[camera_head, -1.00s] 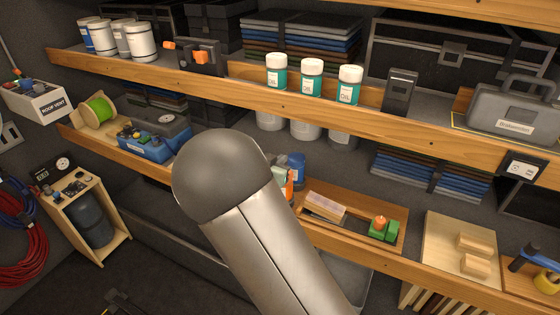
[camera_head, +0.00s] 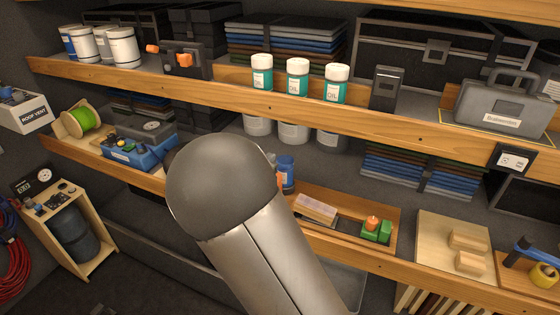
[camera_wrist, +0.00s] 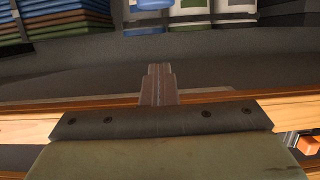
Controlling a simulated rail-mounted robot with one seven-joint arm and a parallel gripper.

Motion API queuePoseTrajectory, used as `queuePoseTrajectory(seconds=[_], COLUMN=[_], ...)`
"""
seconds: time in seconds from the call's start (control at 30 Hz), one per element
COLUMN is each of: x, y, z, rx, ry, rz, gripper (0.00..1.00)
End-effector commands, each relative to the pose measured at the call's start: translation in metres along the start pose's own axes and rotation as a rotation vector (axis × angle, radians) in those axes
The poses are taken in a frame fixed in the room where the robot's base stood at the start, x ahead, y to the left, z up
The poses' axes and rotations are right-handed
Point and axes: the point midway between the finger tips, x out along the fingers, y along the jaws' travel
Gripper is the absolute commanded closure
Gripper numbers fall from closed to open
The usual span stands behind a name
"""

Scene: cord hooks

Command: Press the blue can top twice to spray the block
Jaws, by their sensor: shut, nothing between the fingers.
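The blue can (camera_head: 287,172) stands on the lower shelf, just right of my arm's rounded joint in the head view. Its left part is partly covered and its label is hard to read. A pale block (camera_head: 317,208) lies in the wooden tray (camera_head: 352,237) to the right of the can. My gripper is hidden behind my arm in the head view. In the wrist view my gripper (camera_wrist: 158,74) is shut and empty, its fingers pointing toward the shelf.
A green block (camera_head: 377,231) with an orange top sits in the tray. Grey cans (camera_head: 293,131) stand behind. The upper shelf edge (camera_head: 290,112) runs above. Wooden blocks (camera_head: 468,241) lie on a board at right. A blue tool unit (camera_head: 140,150) stands at left.

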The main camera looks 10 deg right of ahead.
Motion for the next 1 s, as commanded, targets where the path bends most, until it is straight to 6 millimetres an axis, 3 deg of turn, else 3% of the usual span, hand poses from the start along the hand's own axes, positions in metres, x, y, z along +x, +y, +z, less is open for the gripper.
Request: queuePoseTrajectory(seconds=[0.23,0.6,0.8,1.0], x=[0.024,0.102,0.107,0.11], y=[0.001,0.001,0.0,0.0], z=[0.0,-0.001,0.028,0.038], rx=[-0.002,-0.002,-0.002,-0.001], ry=[0.001,0.0,0.0,0.0], rz=[0.003,0.003,0.001,0.0], gripper=[1.0,1.0,1.0,1.0])
